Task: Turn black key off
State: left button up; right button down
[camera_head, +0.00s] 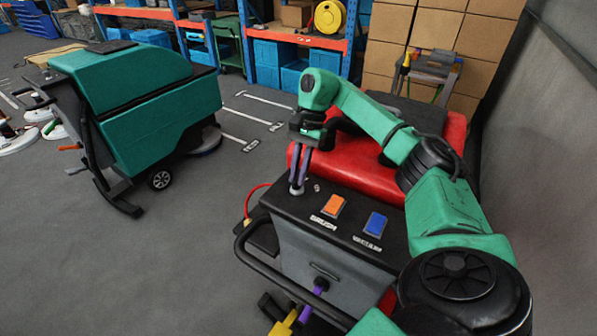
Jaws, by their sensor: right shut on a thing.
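The red scrubber machine (362,178) stands right of centre with a dark control panel (287,205) on its near side. My right gripper (298,188) points down at the panel's left back corner. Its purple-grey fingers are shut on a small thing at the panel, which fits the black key. The fingers mostly hide it, so its turn angle cannot be told. An orange switch (333,205) and a blue switch (375,224) with white labels sit to the right of the gripper. My left gripper is not in view.
A black handlebar (262,272) curves around the panel's near side. Purple and yellow parts (284,325) show below it. A teal scrubber (148,95) stands at the left. Cardboard boxes (436,30) and shelves line the back. Grey floor (130,270) at the left is clear.

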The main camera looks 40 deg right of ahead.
jog(key=c, duration=0.9)
grip_release()
jog(key=shift+o, duration=0.2)
jog(key=shift+w+d+r, duration=0.1)
jog(key=shift+d+r, duration=0.1)
jog(key=shift+r, duration=0.2)
jog(key=p+v, duration=0.6)
jog(key=v, duration=0.7)
jog(key=shift+r, duration=0.35)
